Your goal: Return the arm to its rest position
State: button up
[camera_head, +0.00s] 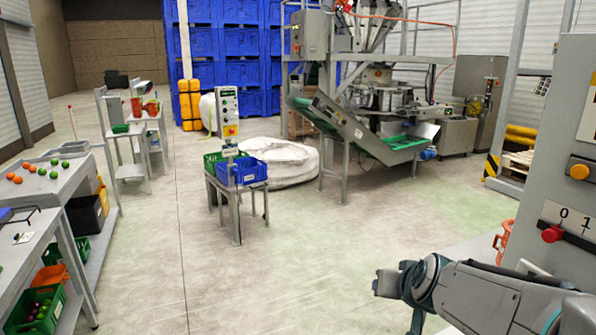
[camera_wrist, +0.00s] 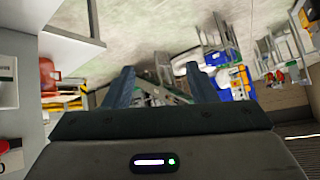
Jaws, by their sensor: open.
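My arm (camera_head: 490,297) reaches in from the lower right of the head view, stretched to the left over the floor. My gripper (camera_head: 388,283) is at its left end, beside the grey control panel. In the wrist view my gripper (camera_wrist: 162,88) shows two dark fingers spread well apart, with nothing between them. It is open and touches nothing that I can see. The fingertips are small and hard to make out in the head view.
A grey panel (camera_head: 555,150) with a red knob and an orange button stands close at the right. An orange-red object (camera_head: 503,240) is beside it. A stand with a blue crate (camera_head: 242,171) is mid-floor. Tables with fruit (camera_head: 45,185) line the left. The central floor is clear.

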jog(key=s+a+f+n+g, duration=0.1)
jog(key=s+a+g, duration=0.1)
jog(key=s, duration=0.6)
jog(key=s+a+f+n+g, duration=0.1)
jog(key=s+g, duration=0.3)
jog(key=s, duration=0.5)
jog(key=shift+a+f, duration=0.55)
jog(key=shift+f, duration=0.15)
